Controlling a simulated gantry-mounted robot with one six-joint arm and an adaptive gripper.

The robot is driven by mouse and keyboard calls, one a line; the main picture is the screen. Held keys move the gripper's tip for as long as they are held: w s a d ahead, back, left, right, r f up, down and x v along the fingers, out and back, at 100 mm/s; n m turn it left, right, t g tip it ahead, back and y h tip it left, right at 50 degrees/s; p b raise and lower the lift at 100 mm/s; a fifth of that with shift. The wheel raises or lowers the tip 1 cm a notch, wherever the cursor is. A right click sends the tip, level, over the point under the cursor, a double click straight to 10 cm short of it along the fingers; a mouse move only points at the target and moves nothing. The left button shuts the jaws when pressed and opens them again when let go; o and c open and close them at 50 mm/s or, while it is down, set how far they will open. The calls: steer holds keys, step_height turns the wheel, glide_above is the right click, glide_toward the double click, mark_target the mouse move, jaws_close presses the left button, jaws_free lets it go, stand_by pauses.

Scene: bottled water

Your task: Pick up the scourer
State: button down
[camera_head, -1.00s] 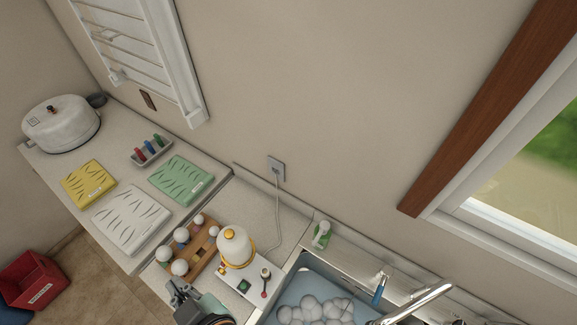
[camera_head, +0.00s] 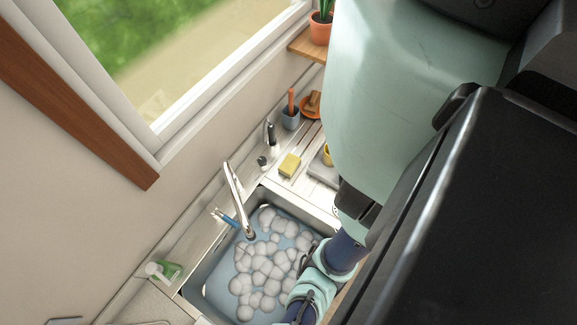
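A small yellow block that looks like the scourer (camera_head: 289,165) lies on the metal drainer beside the sink, near the wall under the window. Its top and sides show clearly and nothing covers it. My arm, in mint green, navy and black, fills the right side and reaches down to the sink's lower right edge, well apart from the yellow block. I cannot make out gripper fingers in the current view.
The sink (camera_head: 192,288) holds foamy water with white bubbles. A tap (camera_head: 236,195) and a blue-handled brush (camera_head: 227,218) stand at its wall side. A green bottle (camera_head: 167,271) is at the left.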

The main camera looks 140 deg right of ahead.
stand_by(0.3)
steer(key=shift+c, duration=0.4)
jaws_free()
